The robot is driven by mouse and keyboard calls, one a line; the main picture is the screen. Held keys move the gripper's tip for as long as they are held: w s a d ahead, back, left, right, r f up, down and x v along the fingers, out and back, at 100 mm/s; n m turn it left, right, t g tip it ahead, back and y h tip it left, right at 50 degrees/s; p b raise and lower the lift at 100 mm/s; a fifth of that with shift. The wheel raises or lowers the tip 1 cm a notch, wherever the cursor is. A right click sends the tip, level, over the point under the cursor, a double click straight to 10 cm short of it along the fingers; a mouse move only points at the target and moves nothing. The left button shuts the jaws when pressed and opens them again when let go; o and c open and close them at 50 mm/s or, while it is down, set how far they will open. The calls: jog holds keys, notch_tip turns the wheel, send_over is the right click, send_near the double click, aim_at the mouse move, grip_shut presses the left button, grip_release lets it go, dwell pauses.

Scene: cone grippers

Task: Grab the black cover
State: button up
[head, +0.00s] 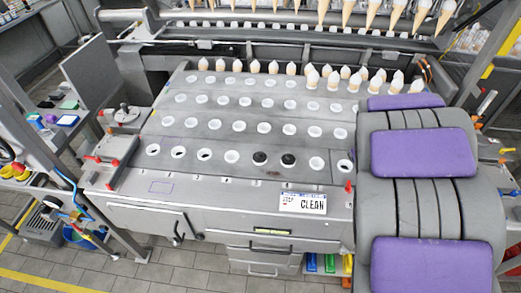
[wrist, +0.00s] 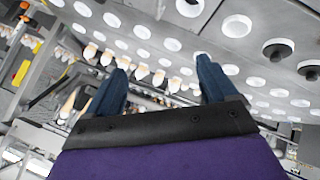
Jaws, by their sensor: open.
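Two black covers sit side by side in the front row of white-rimmed holes in the head view, the left one (head: 260,158) and the right one (head: 288,159). Both also show at the right of the wrist view, one higher (wrist: 278,48) and one at the edge (wrist: 311,68). My gripper (wrist: 161,60) shows in the wrist view with its two blue fingers spread wide and nothing between them. Both black covers lie outside its fingers, to the right. The fingers are not visible in the head view.
The grey machine plate (head: 220,186) has several rows of white-rimmed holes. Cones stand in the back rows (head: 330,78), with more hanging above. Red clamps (head: 110,173) stand at the left edge. A CLEAN label (head: 303,203) is on the front. Purple-padded grey parts fill the right side.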

jog(key=w+a+f+n+y+p, duration=0.1)
jog(key=w+a+y, duration=0.1)
jog(key=w, duration=0.1)
jog(key=n+g+y+p, duration=0.1)
jog(key=n+y+p, duration=0.4)
jog(key=y, duration=0.6)
send_near(261, 154)
jog(key=x, duration=0.3)
jog(key=shift+w+a+b, duration=0.1)
jog(key=shift+a+b, duration=0.15)
jog(key=shift+b, duration=0.15)
jog(key=shift+x, duration=2.9)
jog(key=shift+d+f, duration=0.1)
jog(key=shift+f, duration=0.05)
jog(key=c, duration=1.1)
